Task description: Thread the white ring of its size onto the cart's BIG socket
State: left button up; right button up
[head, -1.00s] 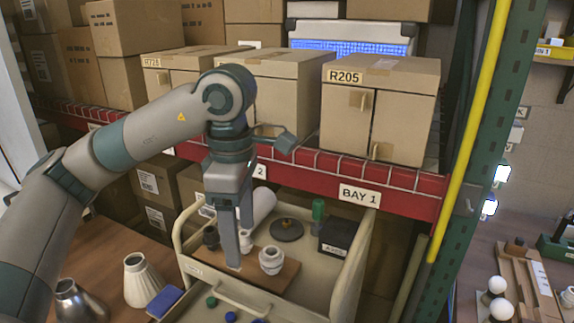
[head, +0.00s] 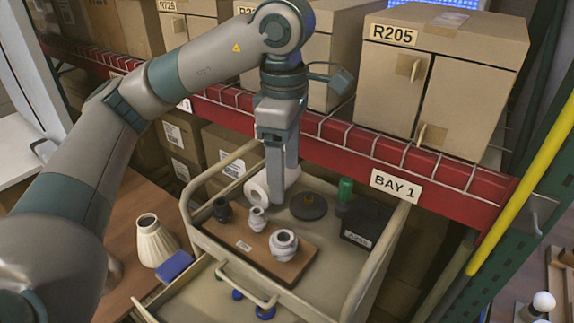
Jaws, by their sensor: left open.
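The cart (head: 398,226) holds a brown board (head: 240,247) on its top tray. On the board stand a black socket (head: 222,210), a small white socket-like piece (head: 257,219) and a bigger white one (head: 283,245) at the right end. The bigger piece has a wide ribbed collar; I cannot tell whether a separate ring is on it. I cannot pick out a loose white ring. My left gripper (head: 279,198) points down behind the board, open with nothing seen in it. Its fingers overlap in this view. My right gripper is not in view.
On the tray are a white roll (head: 256,190), a dark disc (head: 309,207), a green bottle (head: 345,190) and a black box (head: 369,226). The open drawer holds blue and green pieces. A cream shade (head: 154,241) and blue block (head: 174,265) stand left. A red shelf beam (head: 448,193) runs behind.

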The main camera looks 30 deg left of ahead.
pick_arm(q)
jog(key=p, duration=0.5)
send_near(285, 236)
jog(key=f, duration=0.2)
jog(key=s+f, duration=0.1)
jog(key=f, duration=0.1)
jog(key=d+f, duration=0.1)
jog(key=f, duration=0.1)
jog(key=shift+s+f, duration=0.15)
jog(key=shift+s, duration=0.05)
jog(key=shift+f, duration=0.55)
jog(key=shift+c, duration=0.7)
jog(key=c, duration=1.1)
jog(key=shift+c, duration=0.2)
jog(key=shift+b, duration=0.4)
jog(key=shift+s+f, duration=0.1)
jog(key=shift+f, duration=0.05)
